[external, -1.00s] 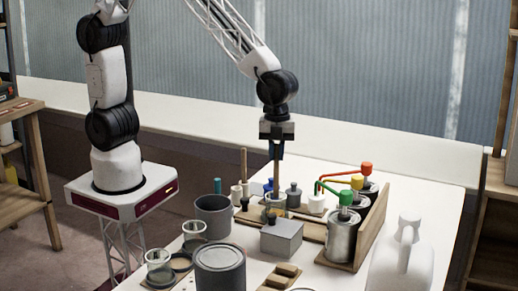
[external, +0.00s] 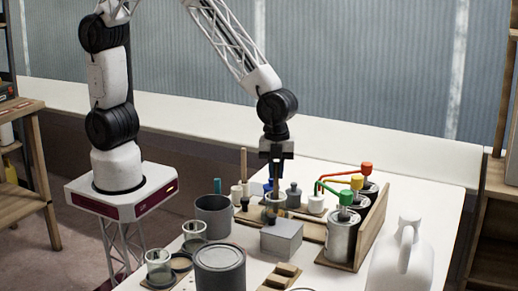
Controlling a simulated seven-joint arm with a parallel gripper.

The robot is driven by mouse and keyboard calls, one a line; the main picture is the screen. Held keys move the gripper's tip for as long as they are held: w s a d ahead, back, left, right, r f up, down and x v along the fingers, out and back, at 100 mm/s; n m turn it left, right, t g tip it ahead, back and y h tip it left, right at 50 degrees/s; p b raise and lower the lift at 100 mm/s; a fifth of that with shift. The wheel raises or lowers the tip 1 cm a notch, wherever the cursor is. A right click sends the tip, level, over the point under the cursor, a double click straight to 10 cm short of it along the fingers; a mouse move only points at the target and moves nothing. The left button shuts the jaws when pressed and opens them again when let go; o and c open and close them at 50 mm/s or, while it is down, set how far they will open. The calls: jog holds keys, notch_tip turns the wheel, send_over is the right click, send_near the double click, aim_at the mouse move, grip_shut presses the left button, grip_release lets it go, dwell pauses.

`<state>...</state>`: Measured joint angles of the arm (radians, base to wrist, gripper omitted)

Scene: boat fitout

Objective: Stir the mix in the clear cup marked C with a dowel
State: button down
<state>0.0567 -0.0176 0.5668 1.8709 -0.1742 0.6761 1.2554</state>
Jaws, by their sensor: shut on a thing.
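My gripper (external: 277,162) points straight down over the middle of the table and is shut on an upright wooden dowel. The dowel (external: 276,183) shows only as a short length below the jaws. Its lower end goes down at a small cup (external: 275,202) on the wooden board. I cannot tell whether the tip touches the cup's contents. No letter C is readable on any cup at this size. Two other clear cups, one further back (external: 194,230) and one nearer (external: 158,262), stand at the table's left side.
Close around the cup stand small bottles (external: 293,195), a second upright dowel (external: 243,165) and a grey box (external: 281,238). Cans with coloured pumps (external: 342,235) stand right. Grey pots (external: 213,215), a large tin (external: 220,268) and a white jug (external: 399,262) crowd the front.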

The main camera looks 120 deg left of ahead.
jog(key=shift+f, duration=0.3)
jog(key=shift+d, duration=0.15)
dwell(0.4)
